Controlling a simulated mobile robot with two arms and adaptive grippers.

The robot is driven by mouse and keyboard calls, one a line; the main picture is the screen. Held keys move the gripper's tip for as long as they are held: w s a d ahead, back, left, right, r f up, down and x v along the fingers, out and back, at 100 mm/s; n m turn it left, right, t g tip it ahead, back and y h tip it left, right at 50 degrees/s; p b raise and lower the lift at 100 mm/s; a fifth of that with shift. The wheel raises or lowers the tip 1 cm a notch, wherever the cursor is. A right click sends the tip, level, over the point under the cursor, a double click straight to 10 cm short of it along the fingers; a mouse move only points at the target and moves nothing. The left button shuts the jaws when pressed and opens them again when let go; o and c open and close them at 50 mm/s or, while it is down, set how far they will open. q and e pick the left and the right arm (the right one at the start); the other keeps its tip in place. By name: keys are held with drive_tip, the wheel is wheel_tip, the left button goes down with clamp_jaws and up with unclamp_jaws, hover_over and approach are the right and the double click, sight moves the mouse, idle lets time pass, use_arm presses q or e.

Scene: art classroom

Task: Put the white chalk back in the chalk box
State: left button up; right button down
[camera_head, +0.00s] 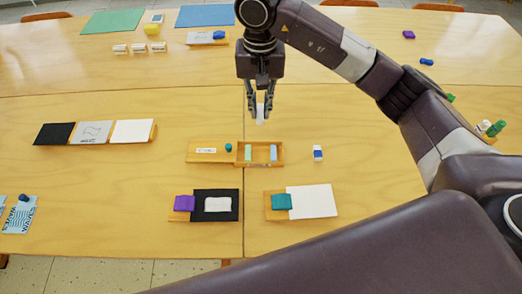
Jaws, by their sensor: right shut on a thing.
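My right gripper (259,113) points down over the middle of the table, shut on the white chalk (260,117), which shows as a small pale piece between its fingertips. The wooden chalk box (261,164) lies on the table just below the gripper in the picture, apart from it. Inside the box are a pale green chalk (248,153) at the left and a pale blue chalk (273,153) at the right, with bare space between them. My left gripper is not in view.
A labelled wooden piece (190,152) with a teal object (228,147) adjoins the box's left side. A blue-and-white eraser (318,153) lies right of it. Cards (312,202) lie nearer on small boards. Table between the left sample board (133,131) and gripper is clear.

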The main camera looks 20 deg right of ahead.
drive_tip(key=p, duration=0.2)
hover_over(261, 155)
wheel_tip(261, 155, down, 14)
drive_tip(key=shift+r, duration=0.25)
wheel_tip(261, 155, down, 4)
drive_tip(key=shift+f+p, duration=0.1)
drive_tip(key=shift+p, duration=0.3)
drive_tip(key=shift+f, duration=0.1)
drive_tip(key=shift+f+b, duration=0.2)
drive_tip(key=shift+b, duration=0.15)
drive_tip(key=c, duration=1.9)
unclamp_jaws()
drive_tip(key=shift+c, duration=0.2)
